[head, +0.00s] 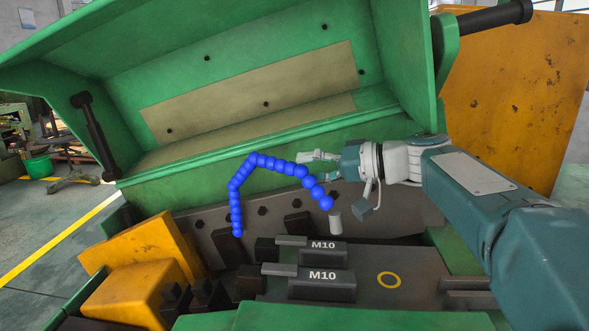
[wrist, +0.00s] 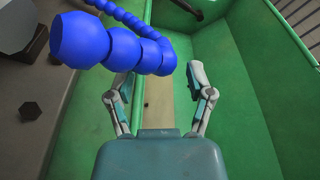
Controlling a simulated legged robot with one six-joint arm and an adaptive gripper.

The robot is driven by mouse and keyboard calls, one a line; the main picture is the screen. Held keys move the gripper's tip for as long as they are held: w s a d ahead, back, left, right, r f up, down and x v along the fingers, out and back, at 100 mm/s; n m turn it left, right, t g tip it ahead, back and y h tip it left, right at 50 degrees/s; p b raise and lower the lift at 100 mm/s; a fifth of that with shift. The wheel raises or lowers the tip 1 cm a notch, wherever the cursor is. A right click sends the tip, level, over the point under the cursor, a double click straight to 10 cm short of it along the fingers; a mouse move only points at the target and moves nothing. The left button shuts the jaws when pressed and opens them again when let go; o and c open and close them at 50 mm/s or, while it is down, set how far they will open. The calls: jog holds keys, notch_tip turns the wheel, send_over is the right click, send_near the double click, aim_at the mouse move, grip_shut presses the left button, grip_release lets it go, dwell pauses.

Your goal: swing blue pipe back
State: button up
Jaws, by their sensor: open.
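The blue pipe (head: 263,160) is a jointed chain of blue beads in the head view. It arches up from the dark machine bed, bends over, and comes down to a pale grey cylinder (head: 335,222) at its right end. My gripper (head: 316,168) is at the right part of the arch, pointing left. In the wrist view the blue pipe (wrist: 120,42) crosses the upper left, close to the camera. My gripper (wrist: 158,75) is open there, its left finger beside or behind the beads. I cannot tell whether it touches them. Nothing is held between the fingers.
A green raised cover (head: 270,60) stands behind the pipe. A yellow panel (head: 515,85) is at the right. The space between pipe and cover looks open.

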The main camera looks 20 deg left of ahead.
aim_at(293, 170)
jog(key=x, duration=0.4)
jog(key=shift+a, duration=0.3)
jog(key=shift+d+r, duration=0.1)
jog(key=shift+d, duration=0.5)
jog(key=shift+c, duration=1.3)
grip_shut()
jog(key=shift+w, duration=0.15)
